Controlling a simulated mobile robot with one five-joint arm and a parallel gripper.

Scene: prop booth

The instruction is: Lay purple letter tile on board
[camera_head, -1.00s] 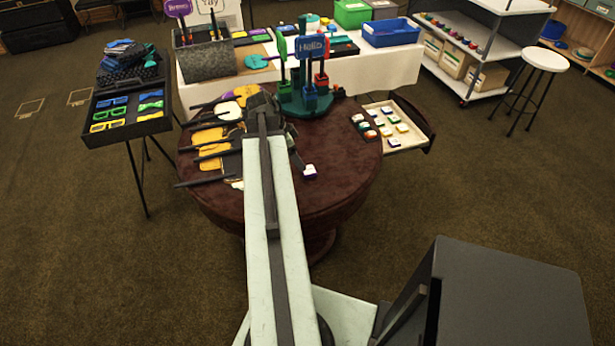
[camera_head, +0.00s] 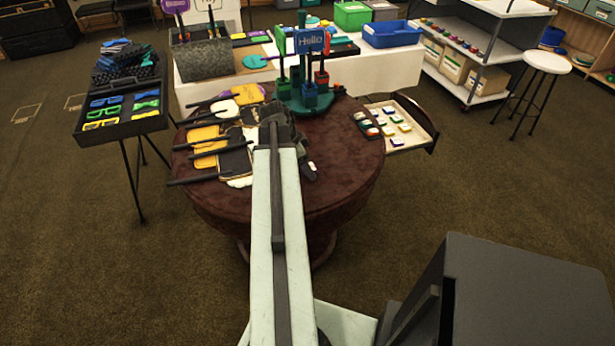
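My arm reaches over the round brown table (camera_head: 345,185). My gripper (camera_head: 309,172) is low over the table's front right part, seen from behind; whether its fingers are open or shut cannot be made out. The purple letter tile is not visible now; my gripper covers the spot where a white-topped tile with purple sides lay. Several flat paddle boards with dark handles lie on the left of the table, among them a black one (camera_head: 235,161) and a yellow one (camera_head: 203,133). I cannot tell which is the task's board.
A green stand (camera_head: 318,108) with upright signs stands at the table's back. A black tray (camera_head: 122,121) of colored glasses and bow ties stands left.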

